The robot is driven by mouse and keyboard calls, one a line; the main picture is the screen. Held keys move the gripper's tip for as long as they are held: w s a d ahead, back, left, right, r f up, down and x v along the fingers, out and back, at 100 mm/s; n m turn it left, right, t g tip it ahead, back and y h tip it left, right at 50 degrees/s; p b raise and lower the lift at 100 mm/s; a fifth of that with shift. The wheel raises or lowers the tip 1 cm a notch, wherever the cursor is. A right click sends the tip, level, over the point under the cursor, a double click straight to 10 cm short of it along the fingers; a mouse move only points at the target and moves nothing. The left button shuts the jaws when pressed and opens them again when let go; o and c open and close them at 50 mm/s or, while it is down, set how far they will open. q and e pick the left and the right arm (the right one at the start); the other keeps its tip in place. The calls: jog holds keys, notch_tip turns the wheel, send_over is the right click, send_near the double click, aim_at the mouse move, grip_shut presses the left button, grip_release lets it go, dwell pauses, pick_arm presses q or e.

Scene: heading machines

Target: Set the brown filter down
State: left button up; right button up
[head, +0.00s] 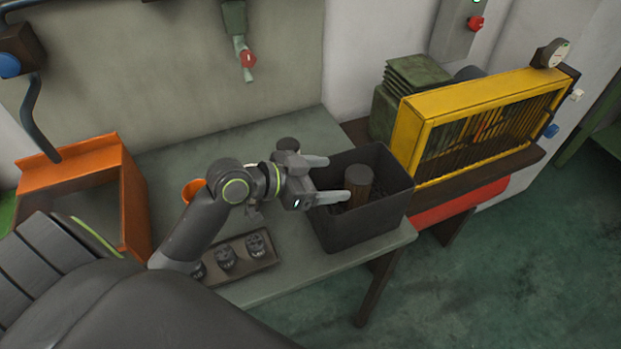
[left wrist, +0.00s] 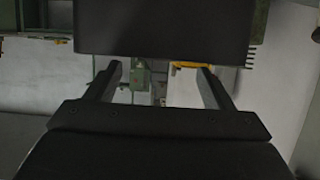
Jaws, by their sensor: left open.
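The brown filter (head: 359,186) is a short upright cylinder standing inside a dark open bin (head: 372,236) on the table. My left gripper (head: 338,178) is open at the bin's left side, its two fingers pointing right toward the filter. The near fingertip is beside the filter's left side; I cannot tell whether it touches. The left wrist view shows the two fingers (left wrist: 160,88) spread apart with nothing visible between them but the background. The filter is not seen in that view. My right gripper is not in view.
A tray (head: 270,262) with several dark parts lies on the grey table (head: 290,290). An orange bin (head: 128,185) stands at left and an orange cup (head: 193,189) behind my arm. A yellow guarded machine (head: 410,140) stands right of the bin.

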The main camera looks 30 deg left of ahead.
pick_arm(q)
jog(key=shift+v, duration=1.85)
